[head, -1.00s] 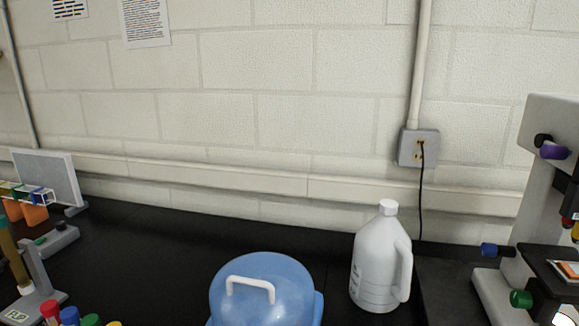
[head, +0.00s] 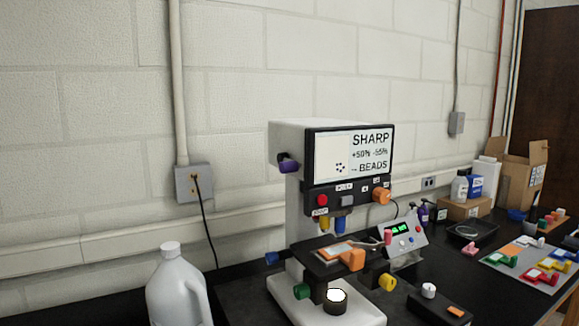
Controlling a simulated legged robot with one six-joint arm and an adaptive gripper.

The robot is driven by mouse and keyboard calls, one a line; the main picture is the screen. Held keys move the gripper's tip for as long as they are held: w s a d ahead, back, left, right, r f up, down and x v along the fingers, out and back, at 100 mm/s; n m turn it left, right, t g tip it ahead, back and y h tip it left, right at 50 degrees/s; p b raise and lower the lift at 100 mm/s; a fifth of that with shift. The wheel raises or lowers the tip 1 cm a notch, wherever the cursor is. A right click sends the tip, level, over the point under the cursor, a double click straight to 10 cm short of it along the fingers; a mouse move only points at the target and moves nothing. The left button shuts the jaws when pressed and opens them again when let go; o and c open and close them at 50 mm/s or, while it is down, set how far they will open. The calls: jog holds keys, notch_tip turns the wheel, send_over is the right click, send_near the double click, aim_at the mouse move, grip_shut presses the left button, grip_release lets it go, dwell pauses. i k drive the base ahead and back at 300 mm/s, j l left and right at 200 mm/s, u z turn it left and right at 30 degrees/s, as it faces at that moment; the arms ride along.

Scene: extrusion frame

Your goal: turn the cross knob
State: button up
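A white microscope-like instrument (head: 290,140) stands on the black bench in the middle of the head view, with a screen (head: 350,155) reading "SHARP" and "BEADS". Several coloured knobs are on it: purple (head: 288,162) on the upper left, orange (head: 381,196) on the front panel, green (head: 302,291) and blue (head: 272,258) at the lower left, yellow (head: 387,282) at the lower right. An orange piece (head: 352,259) sits at the front of the dark stage. I cannot tell which knob is the cross knob at this size. My gripper is not in view.
A white jug (head: 178,287) stands left of the instrument. Farther right are a black tray (head: 467,232), a grey board (head: 515,262) with coloured pieces, and cardboard boxes (head: 523,174).

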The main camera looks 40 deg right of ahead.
aim_at(386, 280)
jog(key=k+l+z, duration=0.1)
jog(key=z, duration=0.4)
jog(key=l+z, duration=0.3)
jog(key=z, duration=0.15)
jog(key=l+z, duration=0.25)
jog(key=z, duration=0.25)
